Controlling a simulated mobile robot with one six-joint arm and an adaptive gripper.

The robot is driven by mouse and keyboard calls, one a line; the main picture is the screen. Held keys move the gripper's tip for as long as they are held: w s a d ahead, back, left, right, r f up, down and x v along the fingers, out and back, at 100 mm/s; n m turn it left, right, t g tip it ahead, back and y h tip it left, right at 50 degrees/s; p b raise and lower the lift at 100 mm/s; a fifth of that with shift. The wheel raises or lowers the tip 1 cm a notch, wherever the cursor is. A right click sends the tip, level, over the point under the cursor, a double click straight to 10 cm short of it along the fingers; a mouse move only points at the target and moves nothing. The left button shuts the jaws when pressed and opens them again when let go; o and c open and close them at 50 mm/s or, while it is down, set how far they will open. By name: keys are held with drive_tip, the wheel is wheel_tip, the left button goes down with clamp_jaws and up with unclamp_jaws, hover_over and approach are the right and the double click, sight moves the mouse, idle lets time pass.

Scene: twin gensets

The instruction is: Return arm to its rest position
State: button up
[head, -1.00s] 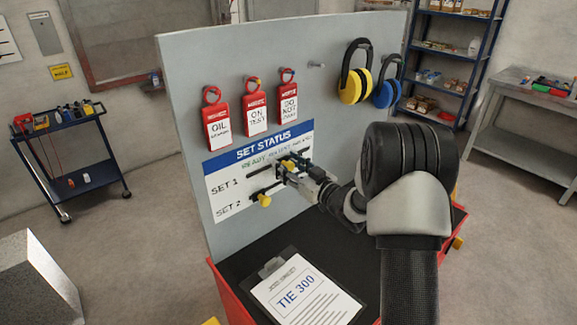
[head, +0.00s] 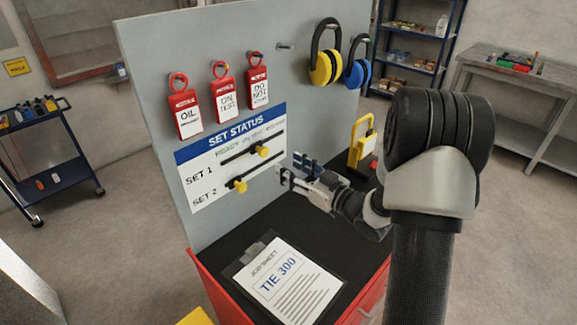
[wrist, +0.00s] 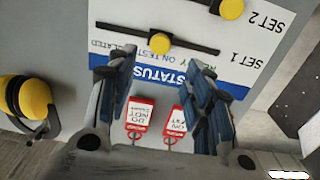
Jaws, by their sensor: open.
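My gripper (head: 294,172) is open and empty. It hangs in front of the grey panel (head: 150,80), to the right of the SET STATUS board (head: 205,187) and apart from it. My arm reaches in from the right side of the head view. The board has two black slots with yellow knobs: the SET 1 knob (head: 262,151) and the SET 2 knob (head: 240,186). In the wrist view the board appears upside down, with the SET 1 knob (wrist: 159,43) and the SET 2 knob (wrist: 231,9) beyond the open fingers (wrist: 163,70).
Red tags (head: 186,115) and ear defenders (head: 325,68) hang on the panel. A clipboard (head: 287,283) lies on the black bench top. A blue trolley (head: 50,150) is at left, a grey table (head: 520,75) at right.

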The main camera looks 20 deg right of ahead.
idle(0.3)
drive_tip(key=s+r+m+g+h, duration=0.3)
drive_tip(key=s+r+g+h, duration=0.2)
drive_tip(key=s+r+h, duration=0.3)
drive_tip(key=s+a+f+g, duration=0.1)
drive_tip(key=s+a+g, duration=0.2)
drive_tip(key=s, duration=0.9)
drive_tip(key=s+a+f+m+g+y, duration=0.1)
drive_tip(key=s+a+g, duration=0.3)
drive_tip(key=s+a, duration=0.5)
drive_tip(key=s, duration=0.4)
drive_tip(key=shift+a, duration=0.3)
drive_tip(key=shift+o, duration=0.2)
